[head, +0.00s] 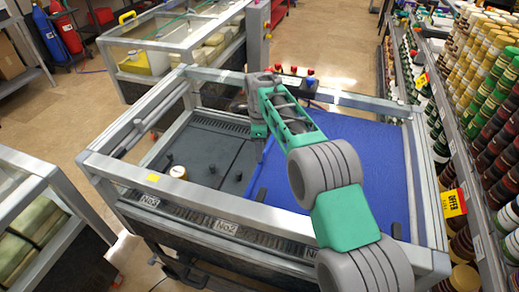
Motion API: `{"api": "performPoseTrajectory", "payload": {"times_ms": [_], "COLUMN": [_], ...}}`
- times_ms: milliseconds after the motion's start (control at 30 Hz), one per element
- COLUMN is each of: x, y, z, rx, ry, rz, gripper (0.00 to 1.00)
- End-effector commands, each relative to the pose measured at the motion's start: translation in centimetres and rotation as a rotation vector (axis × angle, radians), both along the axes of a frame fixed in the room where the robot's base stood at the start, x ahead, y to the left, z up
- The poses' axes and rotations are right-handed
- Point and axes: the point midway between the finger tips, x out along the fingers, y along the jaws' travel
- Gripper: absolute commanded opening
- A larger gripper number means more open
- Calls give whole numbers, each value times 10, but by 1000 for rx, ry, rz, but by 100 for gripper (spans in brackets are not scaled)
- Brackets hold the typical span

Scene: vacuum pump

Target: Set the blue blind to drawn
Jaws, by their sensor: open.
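The blue blind (365,150) lies flat over the right part of the framed case No.2 (180,205). Its left edge runs near the middle of the case, and the dark grey left part is uncovered. My green and grey arm crosses over the blind from the lower right. My gripper (257,130) is at the far side of the case, close to the far end of the blind's left edge. The gripper is open. Its fingers are small and partly hidden by the wrist, so I cannot tell whether they touch the blind.
Red and blue knobs (310,77) stand at the far rim. Shelves of bottles (490,90) stand close on the right. Other framed cases stand behind and at left, with open floor (60,120) between.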

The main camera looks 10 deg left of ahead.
Motion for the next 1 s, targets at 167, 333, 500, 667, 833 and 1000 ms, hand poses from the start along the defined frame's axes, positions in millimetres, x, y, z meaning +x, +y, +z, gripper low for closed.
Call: {"api": "performPoseTrajectory", "payload": {"times_ms": [167, 333, 500, 667, 833, 1000], "x": [2, 1, 0, 0, 1, 0], "y": [1, 1, 1, 1, -1, -35], "z": [33, 63, 73, 73, 75, 107], "rx": [4, 3, 2, 2, 3, 17], "ry": [-7, -4, -3, -3, -5, -39], "rz": [0, 1, 1, 1, 6, 115], "gripper": [50, 50, 50, 50, 50, 50]}}
